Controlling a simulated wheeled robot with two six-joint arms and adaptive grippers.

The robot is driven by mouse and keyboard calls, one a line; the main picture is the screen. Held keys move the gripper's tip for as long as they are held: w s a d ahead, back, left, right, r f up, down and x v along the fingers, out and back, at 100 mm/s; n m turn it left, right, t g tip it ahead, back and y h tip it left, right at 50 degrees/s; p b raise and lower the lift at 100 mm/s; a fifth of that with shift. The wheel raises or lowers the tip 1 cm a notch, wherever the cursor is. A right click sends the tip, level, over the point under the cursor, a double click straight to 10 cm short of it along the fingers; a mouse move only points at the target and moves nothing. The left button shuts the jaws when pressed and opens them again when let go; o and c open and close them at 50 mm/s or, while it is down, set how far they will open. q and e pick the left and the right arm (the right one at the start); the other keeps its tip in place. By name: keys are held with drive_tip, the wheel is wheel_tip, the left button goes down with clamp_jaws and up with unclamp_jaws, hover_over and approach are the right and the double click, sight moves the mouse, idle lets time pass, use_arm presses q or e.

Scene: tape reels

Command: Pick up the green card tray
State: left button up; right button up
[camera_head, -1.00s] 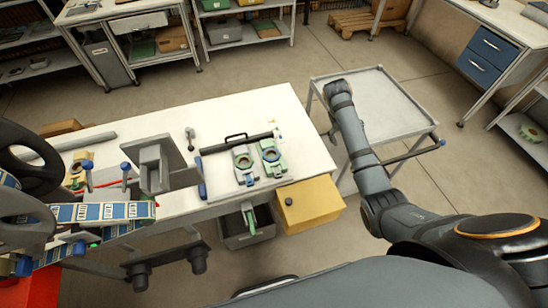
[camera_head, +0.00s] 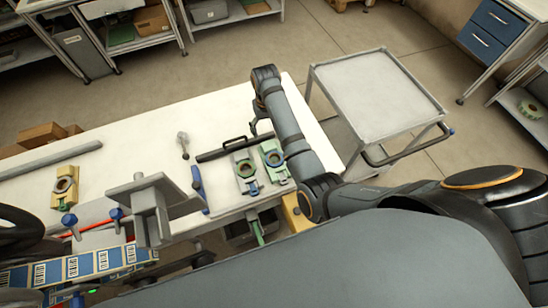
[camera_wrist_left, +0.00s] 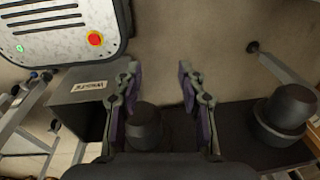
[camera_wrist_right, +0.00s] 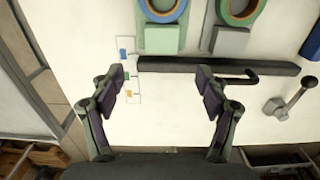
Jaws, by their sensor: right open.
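The green card tray (camera_head: 272,160) lies on the white table (camera_head: 120,150), at its right end in the head view, with a reel on it. Its block end shows in the right wrist view (camera_wrist_right: 160,38), and its reel has a blue ring. My right gripper (camera_wrist_right: 163,84) is open and empty over the table, just short of a black bar (camera_wrist_right: 225,66) that lies between it and the tray. In the head view the right forearm passes close beside the tray. My left gripper (camera_wrist_left: 157,82) is open and empty in its wrist view; it is not seen in the head view.
A grey tray (camera_wrist_right: 231,40) with a reel lies beside the green one. A yellow tray (camera_head: 57,199) is far left. A small grey tool (camera_head: 183,145) lies near the bar. A grey cart (camera_head: 375,95) stands right of the table. The table's middle is mostly clear.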

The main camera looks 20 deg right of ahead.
sight(268, 143)
wheel_tip(268, 143, down, 3)
drive_tip(key=shift+w+r, duration=0.1)
drive_tip(key=shift+w+f+p, duration=0.1)
drive_tip(key=shift+f+p, duration=0.2)
drive_tip(key=shift+f, duration=0.45)
drive_tip(key=shift+s+a+f, duration=0.1)
drive_tip(key=shift+s+f, duration=0.1)
drive_tip(key=shift+f, duration=0.5)
wheel_tip(268, 143, down, 3)
drive_tip(key=c, duration=0.4)
use_arm(q)
drive_tip(key=shift+w+r, duration=0.45)
drive_tip(key=shift+r, duration=0.2)
use_arm(e)
drive_tip(key=c, duration=1)
